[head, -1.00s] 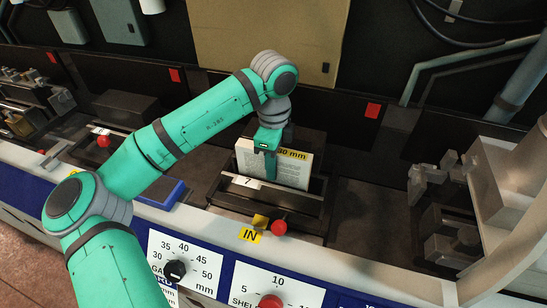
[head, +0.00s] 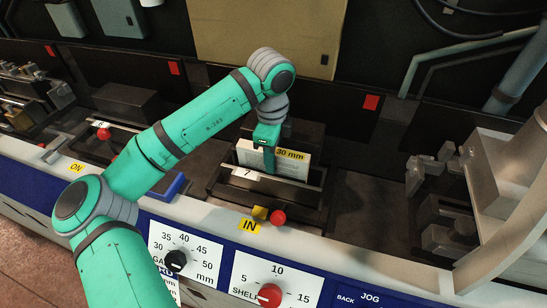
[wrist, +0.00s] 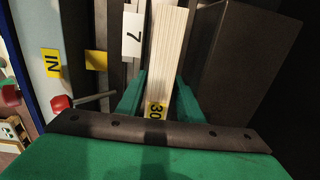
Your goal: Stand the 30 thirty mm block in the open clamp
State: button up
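The 30 mm block (head: 291,166), pale with a yellow "30 mm" label, stands upright in the clamp marked 7 (head: 262,203). Its lower part is hidden behind the clamp's front jaw. My gripper (head: 269,160) is over the block's top, shut on it with one finger on each broad side. In the wrist view the block's layered page edges (wrist: 168,60) run between my two green fingers (wrist: 160,98), beside the white "7" tag.
A red knob (head: 278,217) and a yellow "IN" tag (head: 249,226) are at the clamp's front. A gauge dial (head: 176,261) and a shelf dial (head: 269,295) are on the front panel. A grey machine frame (head: 500,190) stands at right.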

jog(key=shift+o, duration=0.4)
jog(key=shift+s+f+g, duration=0.15)
jog(key=shift+s+f, duration=0.05)
jog(key=shift+f, duration=0.55)
jog(key=shift+s+f+g, duration=0.15)
jog(key=shift+f, duration=0.6)
jog(key=shift+w+r, duration=0.15)
jog(key=shift+r, duration=0.5)
notch_tip(320, 180, up, 9)
jog(key=shift+r, duration=0.35)
